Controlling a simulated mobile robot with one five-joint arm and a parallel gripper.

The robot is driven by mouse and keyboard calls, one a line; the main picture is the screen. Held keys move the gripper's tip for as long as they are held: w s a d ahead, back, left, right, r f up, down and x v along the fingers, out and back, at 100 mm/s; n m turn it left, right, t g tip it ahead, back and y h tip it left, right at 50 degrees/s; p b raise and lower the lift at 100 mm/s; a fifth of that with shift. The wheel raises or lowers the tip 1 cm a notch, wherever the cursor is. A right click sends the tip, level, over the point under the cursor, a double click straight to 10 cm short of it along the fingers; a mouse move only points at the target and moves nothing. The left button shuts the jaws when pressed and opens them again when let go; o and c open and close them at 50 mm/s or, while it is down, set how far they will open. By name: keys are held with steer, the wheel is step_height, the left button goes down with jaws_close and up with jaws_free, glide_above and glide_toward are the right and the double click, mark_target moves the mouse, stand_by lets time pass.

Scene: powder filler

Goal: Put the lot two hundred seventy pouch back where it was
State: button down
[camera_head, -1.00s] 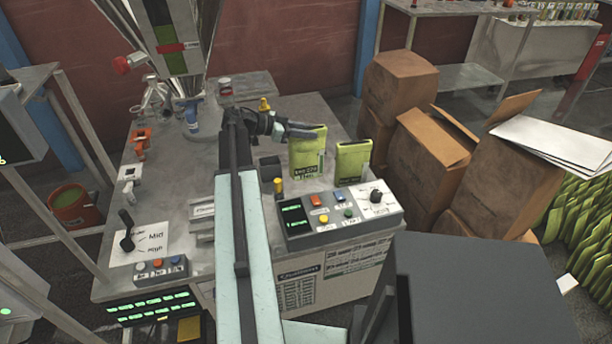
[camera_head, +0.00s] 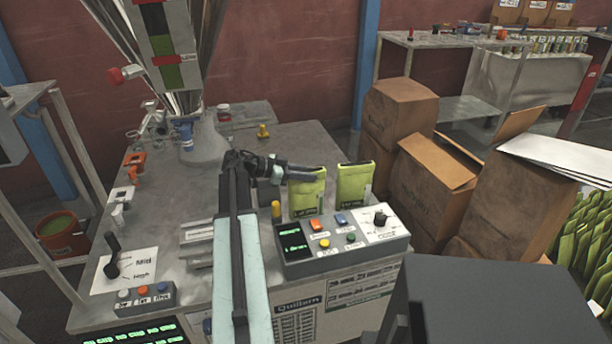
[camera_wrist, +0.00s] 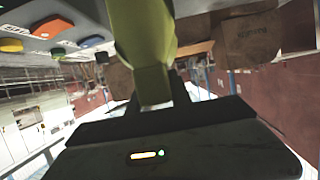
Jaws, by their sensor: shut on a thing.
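Two lime-green pouches are behind the control box on the bench in the head view. My gripper (camera_head: 308,175) is shut on the left pouch (camera_head: 307,200), crossing its upper part from the left. This pouch hangs or stands upright, with its lower edge just behind the box; I cannot tell whether it touches the bench. The right pouch (camera_head: 353,182) stands upright beside it, a small gap apart. The lot numbers are too small to read. In the wrist view, the held pouch (camera_wrist: 145,45) fills the space between the fingers.
The control box (camera_head: 342,236) with coloured buttons and a knob is directly in front of the pouches. A yellow-topped post (camera_head: 276,212) is just left of the held pouch. Brown cartons (camera_head: 435,175) stand right of the bench. The bench behind the pouches is largely clear.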

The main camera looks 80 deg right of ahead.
steer(key=c, duration=1.2)
jaws_free()
steer(key=shift+o, duration=0.2)
steer(key=shift+r, duration=0.1)
steer(key=p+v, duration=0.4)
steer(key=v, duration=0.8)
steer(key=shift+p, duration=0.35)
